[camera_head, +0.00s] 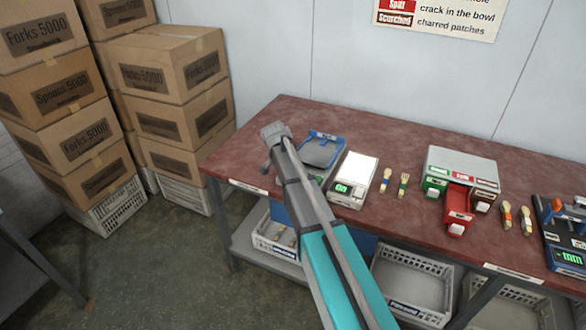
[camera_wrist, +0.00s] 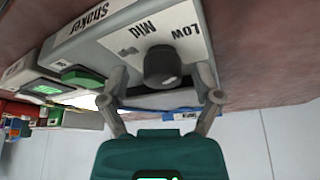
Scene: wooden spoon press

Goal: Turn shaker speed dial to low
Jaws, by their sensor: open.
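The shaker's dark round dial (camera_wrist: 160,62) sits on the grey front panel of the shaker (camera_wrist: 100,45) in the wrist view, beside the labels "Mid" and "Low". The labels appear upside down there. A small pale mark shows on the dial's face, but I cannot tell which setting it points to. My gripper (camera_wrist: 162,85) is open, with one finger on each side of the dial and visible gaps between. In the head view, my gripper (camera_head: 274,142) is at the table's left end, just left of the shaker's blue tray (camera_head: 322,148). My arm hides the shaker's front there.
A white scale (camera_head: 355,178) stands close right of the shaker. Spoons, a sorting box (camera_head: 462,160) and a blue-and-black press device (camera_head: 565,235) lie further right on the red table (camera_head: 400,225). Stacked cartons (camera_head: 170,90) stand left. Crates sit below the table.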

